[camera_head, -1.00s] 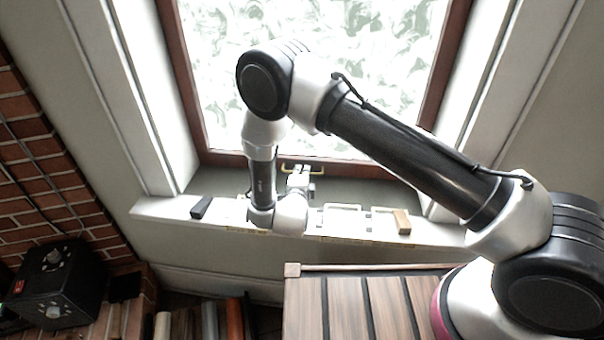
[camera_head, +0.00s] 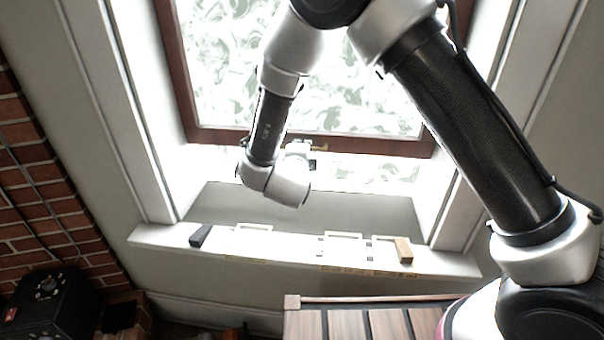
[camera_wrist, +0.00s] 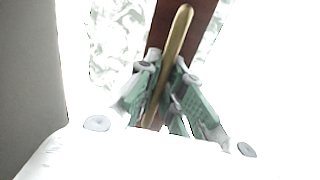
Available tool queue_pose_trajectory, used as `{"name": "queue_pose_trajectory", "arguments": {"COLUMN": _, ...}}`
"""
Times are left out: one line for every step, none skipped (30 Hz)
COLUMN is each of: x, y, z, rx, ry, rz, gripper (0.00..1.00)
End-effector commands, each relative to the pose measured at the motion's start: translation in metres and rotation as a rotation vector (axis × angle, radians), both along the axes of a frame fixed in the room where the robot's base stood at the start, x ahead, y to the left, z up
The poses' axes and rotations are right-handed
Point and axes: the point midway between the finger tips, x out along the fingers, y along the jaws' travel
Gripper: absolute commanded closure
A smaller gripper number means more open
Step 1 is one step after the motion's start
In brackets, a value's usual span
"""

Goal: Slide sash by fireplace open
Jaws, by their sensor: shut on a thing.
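The window sash (camera_head: 375,145) has a reddish-brown wooden frame around patterned glass. It is raised, with a bright gap between its bottom rail and the sill. A brass handle (camera_head: 320,148) sits on that rail, mostly hidden behind my wrist. My gripper (camera_head: 299,150) is at the handle. In the wrist view the brass bar (camera_wrist: 181,35) runs between the green-padded fingers of my gripper (camera_wrist: 170,98), which is shut on it. The brown sash rail (camera_wrist: 205,18) shows behind the bar.
A white sill (camera_head: 290,247) juts out below the window, with a dark block (camera_head: 200,235), a wooden block (camera_head: 404,250) and pale flat items on it. A brick wall (camera_head: 45,200) and black box (camera_head: 45,300) stand left. A slatted wooden surface (camera_head: 365,322) is in front.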

Motion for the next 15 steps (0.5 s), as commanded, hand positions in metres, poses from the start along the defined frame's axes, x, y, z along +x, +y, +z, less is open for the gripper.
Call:
{"name": "queue_pose_trajectory", "arguments": {"x": 0.001, "y": 0.000, "z": 0.017, "rx": 0.006, "ry": -0.008, "rz": 0.000, "gripper": 1.00}}
{"name": "queue_pose_trajectory", "arguments": {"x": 0.001, "y": 0.000, "z": 0.024, "rx": 0.006, "ry": -0.008, "rz": -0.001, "gripper": 1.00}}
{"name": "queue_pose_trajectory", "arguments": {"x": 0.001, "y": 0.000, "z": 0.032, "rx": 0.006, "ry": -0.007, "rz": -0.001, "gripper": 1.00}}
{"name": "queue_pose_trajectory", "arguments": {"x": 0.001, "y": 0.000, "z": 0.038, "rx": 0.005, "ry": -0.006, "rz": -0.001, "gripper": 1.00}}
{"name": "queue_pose_trajectory", "arguments": {"x": 0.001, "y": 0.000, "z": 0.044, "rx": 0.005, "ry": -0.007, "rz": -0.001, "gripper": 1.00}}
{"name": "queue_pose_trajectory", "arguments": {"x": 0.001, "y": 0.000, "z": 0.050, "rx": 0.005, "ry": -0.007, "rz": -0.001, "gripper": 1.00}}
{"name": "queue_pose_trajectory", "arguments": {"x": 0.001, "y": 0.000, "z": 0.055, "rx": 0.004, "ry": -0.006, "rz": -0.001, "gripper": 1.00}}
{"name": "queue_pose_trajectory", "arguments": {"x": 0.001, "y": 0.000, "z": 0.058, "rx": 0.004, "ry": -0.006, "rz": -0.001, "gripper": 1.00}}
{"name": "queue_pose_trajectory", "arguments": {"x": 0.001, "y": 0.000, "z": 0.062, "rx": 0.003, "ry": -0.005, "rz": -0.002, "gripper": 1.00}}
{"name": "queue_pose_trajectory", "arguments": {"x": 0.001, "y": 0.000, "z": 0.065, "rx": 0.003, "ry": -0.004, "rz": -0.002, "gripper": 1.00}}
{"name": "queue_pose_trajectory", "arguments": {"x": 0.001, "y": 0.000, "z": 0.068, "rx": 0.003, "ry": -0.004, "rz": -0.002, "gripper": 1.00}}
{"name": "queue_pose_trajectory", "arguments": {"x": 0.001, "y": 0.000, "z": 0.070, "rx": 0.003, "ry": -0.003, "rz": -0.002, "gripper": 1.00}}
{"name": "queue_pose_trajectory", "arguments": {"x": 0.001, "y": 0.000, "z": 0.072, "rx": 0.002, "ry": -0.003, "rz": -0.002, "gripper": 1.00}}
{"name": "queue_pose_trajectory", "arguments": {"x": 0.001, "y": 0.000, "z": 0.073, "rx": 0.002, "ry": -0.003, "rz": -0.002, "gripper": 1.00}}
{"name": "queue_pose_trajectory", "arguments": {"x": 0.001, "y": 0.000, "z": 0.074, "rx": 0.001, "ry": -0.003, "rz": -0.001, "gripper": 1.00}}
